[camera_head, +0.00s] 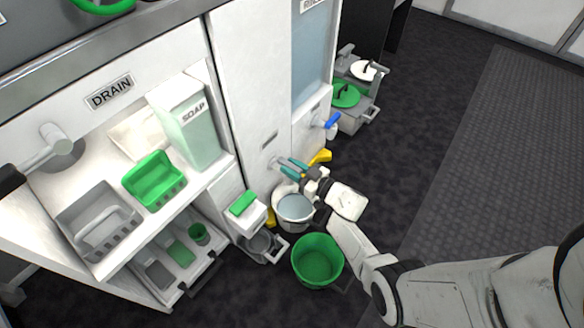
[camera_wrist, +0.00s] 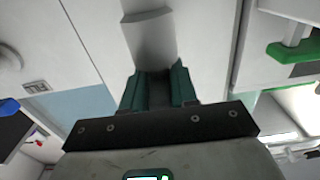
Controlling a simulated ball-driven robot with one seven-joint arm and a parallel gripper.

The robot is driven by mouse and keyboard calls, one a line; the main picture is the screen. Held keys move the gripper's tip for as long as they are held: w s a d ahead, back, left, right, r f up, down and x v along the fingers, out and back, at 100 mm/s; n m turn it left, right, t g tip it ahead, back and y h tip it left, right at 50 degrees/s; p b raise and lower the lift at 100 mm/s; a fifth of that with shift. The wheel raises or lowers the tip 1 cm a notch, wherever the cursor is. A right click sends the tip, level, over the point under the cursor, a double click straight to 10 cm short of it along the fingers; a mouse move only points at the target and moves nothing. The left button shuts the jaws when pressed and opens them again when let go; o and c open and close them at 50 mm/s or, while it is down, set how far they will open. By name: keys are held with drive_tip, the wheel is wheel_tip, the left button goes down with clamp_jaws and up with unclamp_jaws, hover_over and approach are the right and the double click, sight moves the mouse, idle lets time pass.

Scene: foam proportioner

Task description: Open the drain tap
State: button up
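A grey tap part (camera_wrist: 150,38) sticks out from a white cabinet panel in the wrist view, in line with my gripper (camera_wrist: 158,88). Its near end reaches between the two teal fingers; I cannot tell whether they press on it. In the head view my gripper (camera_head: 291,168) is at the front of the white cabinet (camera_head: 250,75), below a small unreadable label (camera_head: 269,140). The fingers hide most of the tap there. A DRAIN sign (camera_head: 109,92) is on the left panel, above a grey pipe fitting (camera_head: 48,150) with a dark end.
A grey bucket (camera_head: 294,224) stands below my gripper, and a green bucket (camera_head: 317,276) is on the floor nearer. A yellow handle (camera_head: 320,157) and a blue-handled tap (camera_head: 332,121) are just right. A soap box (camera_head: 192,138) and green basket (camera_head: 154,181) are left. Floor at right is clear.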

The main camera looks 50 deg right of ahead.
drive_tip(key=o, duration=0.3)
drive_tip(key=shift+o, duration=0.2)
drive_tip(key=s+p, duration=0.3)
drive_tip(key=s, duration=0.7)
drive_tip(key=shift+s+d, duration=0.3)
drive_tip(key=shift+s, duration=0.1)
